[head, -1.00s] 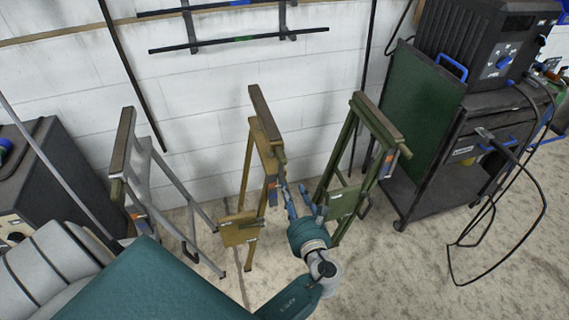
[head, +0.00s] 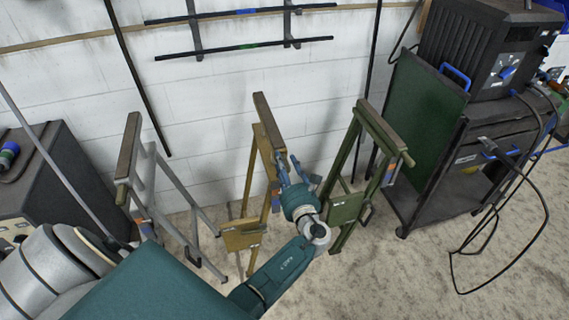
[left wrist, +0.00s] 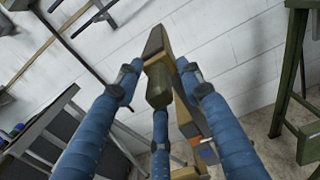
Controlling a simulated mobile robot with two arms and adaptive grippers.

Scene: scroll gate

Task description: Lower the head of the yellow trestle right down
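The yellow trestle (head: 240,237) stands upright by the wall, between a grey and a green trestle. Its head (head: 268,118), a brown beam on the ochre frame, is at the top, about level with its neighbours. In the left wrist view the head (left wrist: 154,42) points away, with an olive knob-like end piece (left wrist: 158,86) nearest me. My left gripper (head: 294,165) is close to the near end of that head, on its right. Its blue fingers are spread around the end piece in the left wrist view (left wrist: 159,94), with no clear contact visible. My right gripper is out of view.
The green trestle (head: 346,208) stands close to the right of my left gripper. The grey trestle (head: 148,178) is to the left. A dark cart (head: 460,170) with a machine and hanging cables stands at the right.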

